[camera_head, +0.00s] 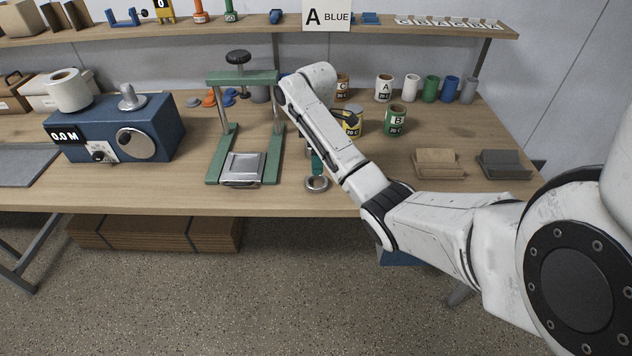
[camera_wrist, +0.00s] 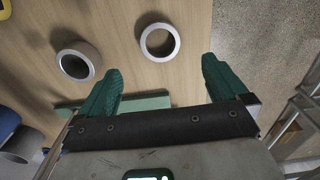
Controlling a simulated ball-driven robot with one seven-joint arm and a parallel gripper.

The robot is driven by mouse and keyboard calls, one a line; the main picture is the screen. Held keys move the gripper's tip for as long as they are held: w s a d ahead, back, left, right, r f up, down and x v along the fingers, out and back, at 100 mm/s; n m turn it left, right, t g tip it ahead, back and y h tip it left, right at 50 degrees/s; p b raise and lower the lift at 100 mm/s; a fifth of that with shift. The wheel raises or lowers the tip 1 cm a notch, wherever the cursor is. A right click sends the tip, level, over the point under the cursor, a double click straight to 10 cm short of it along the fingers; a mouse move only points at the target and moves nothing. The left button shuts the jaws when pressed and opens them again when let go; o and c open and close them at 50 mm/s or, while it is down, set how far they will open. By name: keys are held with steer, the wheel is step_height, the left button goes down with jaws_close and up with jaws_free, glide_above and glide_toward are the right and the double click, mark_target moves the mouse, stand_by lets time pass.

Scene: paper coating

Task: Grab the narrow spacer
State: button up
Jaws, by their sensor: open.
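Two grey metal rings lie on the wooden table in the wrist view. The one straight ahead of my gripper (camera_wrist: 161,68) looks shallower, and I take it for the narrow spacer (camera_wrist: 142,43). The other ring (camera_wrist: 93,61), to its left, looks deeper. The narrow spacer also shows in the head view (camera_head: 317,189), flat near the table's front edge. My gripper (camera_head: 316,163) is just behind it there, pointing down, partly hidden by my arm. Its two green fingers are apart and empty. The spacer is not between them and appears untouched.
A green press frame (camera_head: 215,165) with a metal plate stands left of the spacer. A yellow can (camera_head: 354,124) and a green can (camera_head: 396,121) stand behind and to the right. Brown (camera_head: 439,171) and grey holders (camera_head: 503,171) sit farther right. The table's front edge (camera_head: 290,210) is close.

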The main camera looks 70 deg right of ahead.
mark_target(317, 185)
step_height(317, 185, down, 10)
steer(key=shift+s+r+p, duration=0.1)
steer(key=shift+r+p, duration=0.15)
steer(key=shift+p, duration=0.45)
steer(key=shift+c, duration=0.4)
steer(key=c, duration=1)
steer(key=shift+r, duration=0.2)
